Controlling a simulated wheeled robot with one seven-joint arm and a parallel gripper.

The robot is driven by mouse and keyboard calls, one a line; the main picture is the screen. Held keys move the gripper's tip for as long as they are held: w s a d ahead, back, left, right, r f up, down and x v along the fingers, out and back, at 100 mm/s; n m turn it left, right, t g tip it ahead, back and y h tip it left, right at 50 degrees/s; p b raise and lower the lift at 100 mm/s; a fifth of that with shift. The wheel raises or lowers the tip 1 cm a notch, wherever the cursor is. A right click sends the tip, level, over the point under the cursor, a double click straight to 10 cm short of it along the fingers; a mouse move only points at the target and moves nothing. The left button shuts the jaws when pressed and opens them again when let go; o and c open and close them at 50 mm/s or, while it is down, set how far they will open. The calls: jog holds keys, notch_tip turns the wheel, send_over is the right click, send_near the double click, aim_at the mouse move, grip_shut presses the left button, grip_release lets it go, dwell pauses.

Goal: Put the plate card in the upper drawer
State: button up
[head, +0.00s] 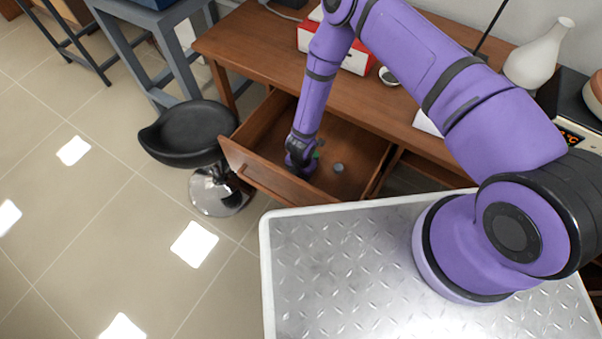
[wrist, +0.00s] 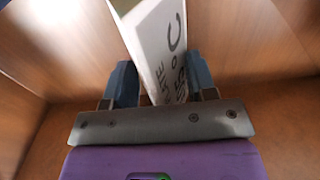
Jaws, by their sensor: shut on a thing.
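The plate card (wrist: 158,45) is white with dark printed letters and stands on edge between my fingers in the wrist view. My gripper (wrist: 162,85) is shut on it. In the head view my gripper (head: 300,165) is down inside the open upper drawer (head: 262,178), near its front left part; the card is hidden there by my arm. The drawer is brown wood and pulled out from the desk. In the wrist view the drawer's wooden walls (wrist: 55,50) and floor surround the card. I cannot tell whether the card touches the floor.
A small grey round thing (head: 338,168) lies in the drawer, right of my gripper. The wooden desk (head: 245,42) carries a red and white box (head: 352,62) and a white vase (head: 538,58). A black stool (head: 190,135) stands close to the drawer's left.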

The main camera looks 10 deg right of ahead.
jog(key=shift+f, duration=0.45)
jog(key=shift+f, duration=0.1)
jog(key=o, duration=0.9)
notch_tip(320, 180, up, 12)
jog(key=shift+r, duration=0.1)
